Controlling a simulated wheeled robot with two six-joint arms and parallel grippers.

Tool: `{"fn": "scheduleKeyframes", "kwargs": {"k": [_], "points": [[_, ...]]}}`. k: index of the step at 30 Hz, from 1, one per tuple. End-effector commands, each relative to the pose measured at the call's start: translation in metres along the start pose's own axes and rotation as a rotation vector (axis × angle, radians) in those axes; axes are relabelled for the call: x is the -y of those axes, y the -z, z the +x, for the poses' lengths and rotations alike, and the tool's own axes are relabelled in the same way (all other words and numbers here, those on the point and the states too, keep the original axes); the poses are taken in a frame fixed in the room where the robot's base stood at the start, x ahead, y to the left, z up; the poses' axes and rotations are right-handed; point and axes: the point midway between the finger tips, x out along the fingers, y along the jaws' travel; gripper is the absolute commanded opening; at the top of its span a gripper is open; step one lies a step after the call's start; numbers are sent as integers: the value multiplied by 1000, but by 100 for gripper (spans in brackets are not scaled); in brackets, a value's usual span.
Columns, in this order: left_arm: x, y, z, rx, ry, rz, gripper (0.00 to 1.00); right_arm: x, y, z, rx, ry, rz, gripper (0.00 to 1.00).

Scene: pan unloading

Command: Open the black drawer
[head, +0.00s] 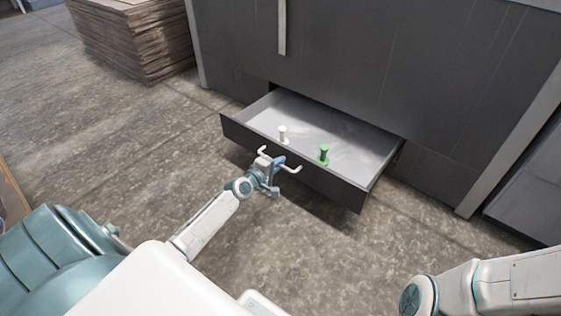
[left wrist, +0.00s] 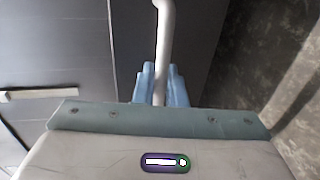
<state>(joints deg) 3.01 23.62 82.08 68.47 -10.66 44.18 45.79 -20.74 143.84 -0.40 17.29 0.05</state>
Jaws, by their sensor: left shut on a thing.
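The black drawer (head: 325,177) stands pulled out from the dark cabinet, with its grey inside showing. A white bar handle (head: 293,169) runs along its front; it also shows in the left wrist view (left wrist: 164,30) as a pale bar. My left gripper (head: 277,165) is at the drawer front, shut on the handle; in the left wrist view its blue fingers (left wrist: 161,88) stand on both sides of the bar. My right arm shows at the bottom right of the head view, but its gripper is out of the picture.
A white peg-like object (head: 282,134) and a green one (head: 324,154) stand inside the drawer. The dark cabinet (head: 400,60) rises behind it, with another long pale handle (head: 282,27) above. A stack of brown boards (head: 135,40) stands at the back left. The floor before the drawer is clear.

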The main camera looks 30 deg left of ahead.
Motion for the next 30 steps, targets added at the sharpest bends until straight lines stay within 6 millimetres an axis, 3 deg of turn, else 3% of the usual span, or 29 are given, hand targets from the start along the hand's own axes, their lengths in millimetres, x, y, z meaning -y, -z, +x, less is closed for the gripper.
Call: {"fn": "scheduleKeyframes", "kwargs": {"k": [14,15,18,26,30], "points": [[0,0,-2,1,0,-1,0,0,-1,0,1,0,0,0],[0,0,-2,1,0,-1,15,0,-1,0,1,0,0,0],[0,0,-2,0,0,-1,28,0,-1,0,1,0,0,0],[0,0,-3,0,0,0,28,0,-1,1,1,0,0,0],[0,0,-13,0,2,0,28,2,-3,5,1,1,0,0]]}}
